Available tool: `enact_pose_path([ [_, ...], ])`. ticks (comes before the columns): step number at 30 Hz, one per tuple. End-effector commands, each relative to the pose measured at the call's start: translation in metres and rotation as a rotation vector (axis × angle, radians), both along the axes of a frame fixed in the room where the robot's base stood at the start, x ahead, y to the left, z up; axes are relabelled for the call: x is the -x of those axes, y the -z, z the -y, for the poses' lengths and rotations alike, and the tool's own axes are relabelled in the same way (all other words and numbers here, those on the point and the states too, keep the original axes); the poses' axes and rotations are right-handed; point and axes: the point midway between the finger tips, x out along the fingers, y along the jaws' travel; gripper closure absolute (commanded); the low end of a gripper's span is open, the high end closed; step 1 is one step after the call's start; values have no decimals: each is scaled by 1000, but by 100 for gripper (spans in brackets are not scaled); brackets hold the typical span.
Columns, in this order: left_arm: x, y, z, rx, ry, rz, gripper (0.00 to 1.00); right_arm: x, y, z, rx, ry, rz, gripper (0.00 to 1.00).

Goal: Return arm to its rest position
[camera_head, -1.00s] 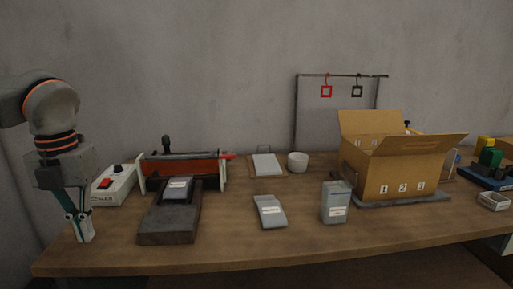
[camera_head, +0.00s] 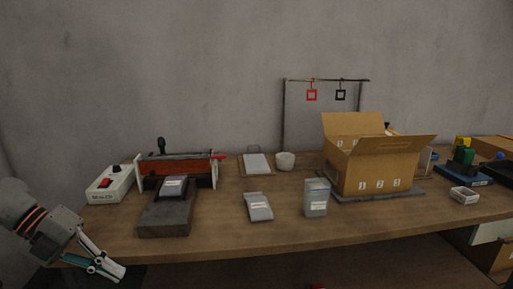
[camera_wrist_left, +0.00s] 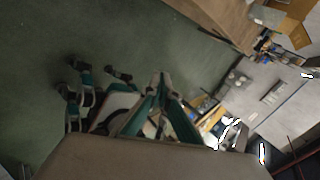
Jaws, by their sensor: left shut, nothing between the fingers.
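My left gripper (camera_head: 112,271) is in the head view at the lower left, tilted down and to the right at the table's front left edge. Its fingers are together and hold nothing. In the left wrist view my left gripper (camera_wrist_left: 160,82) also shows, pointing out over the green floor (camera_wrist_left: 120,30), with the table edge (camera_wrist_left: 225,22) at the upper right. My right gripper is in neither view.
On the table (camera_head: 330,226) stand a white switch box (camera_head: 109,184), a red sealer (camera_head: 180,168), a dark block (camera_head: 166,217), grey packets (camera_head: 259,207), a grey carton (camera_head: 316,198), a white cup (camera_head: 285,161) and an open cardboard box (camera_head: 375,171). A hook rack (camera_head: 284,110) stands behind.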

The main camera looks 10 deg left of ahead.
Motion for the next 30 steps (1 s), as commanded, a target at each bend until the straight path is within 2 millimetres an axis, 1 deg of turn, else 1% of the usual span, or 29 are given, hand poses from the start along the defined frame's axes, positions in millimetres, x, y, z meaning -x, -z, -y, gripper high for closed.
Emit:
enact_pose_path([
  [1, 1, 2, 5, 100, -53, 23, 100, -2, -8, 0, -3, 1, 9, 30],
  [6, -3, 22, 16, 379, -259, 80, 100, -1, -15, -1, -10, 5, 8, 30],
  [8, -5, 31, 17, 466, -347, 92, 100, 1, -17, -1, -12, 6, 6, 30],
  [11, -6, 48, 17, 596, -508, 101, 100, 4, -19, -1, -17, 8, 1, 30],
  [14, -3, 71, 16, 707, -682, 88, 100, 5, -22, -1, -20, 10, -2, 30],
  [17, 4, 100, 17, 794, -867, 55, 100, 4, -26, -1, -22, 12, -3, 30],
  [20, 16, 134, 24, 861, -1054, -4, 100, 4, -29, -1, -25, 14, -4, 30],
  [21, 23, 149, 28, 881, -1130, -37, 100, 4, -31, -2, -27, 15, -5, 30],
  [23, 35, 171, 38, 904, -1239, -93, 100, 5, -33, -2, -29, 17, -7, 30],
  [24, 44, 186, 47, 915, -1310, -134, 100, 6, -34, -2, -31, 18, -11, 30],
  [26, 59, 208, 63, 926, -1413, -207, 100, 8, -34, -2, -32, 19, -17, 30],
  [27, 71, 222, 76, 929, -1476, -260, 100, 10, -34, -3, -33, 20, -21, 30],
  [29, 86, 240, 97, 929, -1558, -339, 100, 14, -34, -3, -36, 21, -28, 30],
  [30, 97, 251, 112, 926, -1605, -394, 100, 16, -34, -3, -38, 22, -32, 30],
])
